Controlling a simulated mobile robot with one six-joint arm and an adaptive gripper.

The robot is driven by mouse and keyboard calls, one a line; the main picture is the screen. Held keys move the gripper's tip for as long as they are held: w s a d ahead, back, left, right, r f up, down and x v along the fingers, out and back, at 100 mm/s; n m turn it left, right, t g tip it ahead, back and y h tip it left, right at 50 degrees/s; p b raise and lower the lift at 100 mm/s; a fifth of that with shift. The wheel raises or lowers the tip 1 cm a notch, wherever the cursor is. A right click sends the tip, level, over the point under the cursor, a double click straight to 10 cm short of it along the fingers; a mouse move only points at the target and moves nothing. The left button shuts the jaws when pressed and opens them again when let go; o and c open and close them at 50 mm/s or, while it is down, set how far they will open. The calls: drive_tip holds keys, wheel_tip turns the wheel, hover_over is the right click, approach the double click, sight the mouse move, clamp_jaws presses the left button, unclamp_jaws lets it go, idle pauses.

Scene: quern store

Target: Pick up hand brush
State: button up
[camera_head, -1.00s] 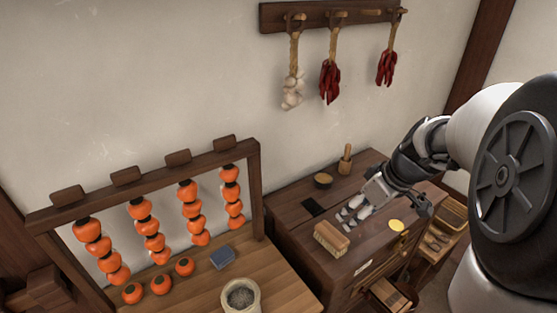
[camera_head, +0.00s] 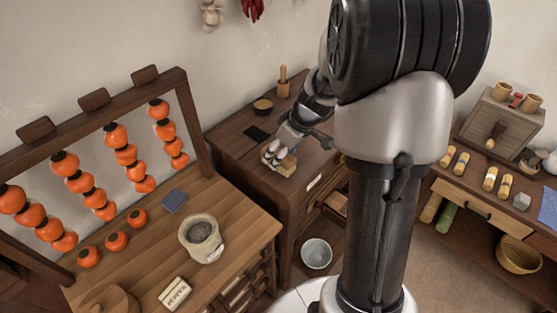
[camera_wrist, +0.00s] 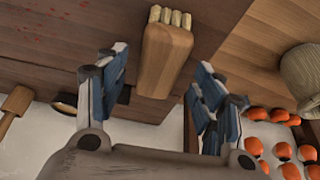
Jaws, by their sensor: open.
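The hand brush (camera_head: 288,166) is a pale wooden block on top of the dark wooden chest (camera_head: 235,150), near its front edge. My gripper (camera_head: 275,156) is over the chest, right at the brush, and partly covers it in the head view. In the wrist view the brush (camera_wrist: 165,60) shows its wooden back and a row of pale bristle tufts at one end. It lies between the two spread blue-padded fingers of my gripper (camera_wrist: 160,82), with a gap visible on both sides. The gripper is open and holds nothing.
A mortar-like bowl (camera_head: 263,106) and wooden pestle (camera_head: 283,83) stand at the chest's back. A basin (camera_head: 316,253) sits low beside the chest.

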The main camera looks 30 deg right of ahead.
drive_tip(key=shift+x, duration=1.3)
drive_tip(key=shift+w, duration=0.1)
drive_tip(key=shift+f+b, duration=0.25)
drive_tip(key=shift+b, duration=0.55)
drive_tip(key=shift+c, duration=0.4)
drive_tip(key=c, duration=1.1)
